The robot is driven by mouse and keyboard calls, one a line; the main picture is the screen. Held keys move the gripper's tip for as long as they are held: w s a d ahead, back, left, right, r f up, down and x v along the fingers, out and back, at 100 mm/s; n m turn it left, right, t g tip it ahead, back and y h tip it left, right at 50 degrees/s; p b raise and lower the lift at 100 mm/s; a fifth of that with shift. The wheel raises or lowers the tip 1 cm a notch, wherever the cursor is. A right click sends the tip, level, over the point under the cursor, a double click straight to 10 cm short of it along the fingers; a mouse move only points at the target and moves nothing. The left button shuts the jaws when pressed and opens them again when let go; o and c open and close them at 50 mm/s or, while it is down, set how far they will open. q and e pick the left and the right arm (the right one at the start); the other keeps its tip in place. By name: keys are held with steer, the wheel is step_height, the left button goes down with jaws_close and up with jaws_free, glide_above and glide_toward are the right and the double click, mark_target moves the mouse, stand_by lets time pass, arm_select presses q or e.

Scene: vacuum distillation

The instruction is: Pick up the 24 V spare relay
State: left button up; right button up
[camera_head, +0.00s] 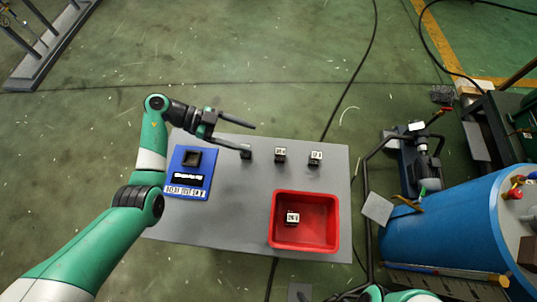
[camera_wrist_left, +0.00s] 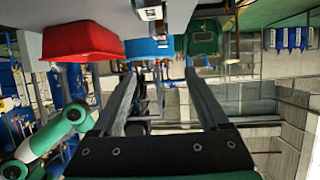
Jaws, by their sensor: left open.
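Several small black relays with white labels are in the head view. Three stand along the far part of the grey table: a left one (camera_head: 246,153), a middle one (camera_head: 280,155) and a right one (camera_head: 315,158). Another relay (camera_head: 292,218) is in the red tray (camera_head: 272,236). The middle label looks like 24 V and the right one like 12 V, but the print is too small to be sure. My left gripper (camera_head: 252,138) is open and empty; its nearer fingertip overlaps the left relay in the picture. I cannot tell whether they touch.
A blue relay test panel (camera_head: 188,190) with a dark socket lies at the table's left. A large blue cylinder (camera_head: 445,225) and machinery stand to the right. The red tray also shows in the left wrist view (camera_wrist_left: 80,42). The table's middle is clear.

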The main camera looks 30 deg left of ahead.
mark_target(276, 151)
arm_select(q)
steer(key=shift+a+f+b, duration=0.25)
steer(key=shift+f+b, duration=0.15)
steer(key=shift+f, duration=0.6)
steer(key=shift+s+a+f+b, duration=0.1)
steer(key=shift+a+f+b, duration=0.25)
steer(key=shift+a, duration=0.1)
steer(key=b+x, duration=0.2)
steer(key=x, duration=0.3)
steer(key=shift+d+f, duration=0.2)
steer(key=shift+w+d+b, duration=0.3)
steer(key=shift+w+d, duration=0.05)
steer(key=shift+d, duration=0.1)
steer(key=b+x, duration=0.2)
steer(key=x, duration=0.1)
steer(key=b+x, duration=0.1)
steer(key=x, duration=0.1)
steer(key=shift+s+f, duration=0.3)
steer(key=shift+f, duration=0.05)
steer(key=shift+w+r, duration=0.1)
jaws_close()
arm_select(e)
step_height(276, 151, down, 8)
steer(key=shift+f+h, duration=0.15)
steer(key=shift+h, duration=0.15)
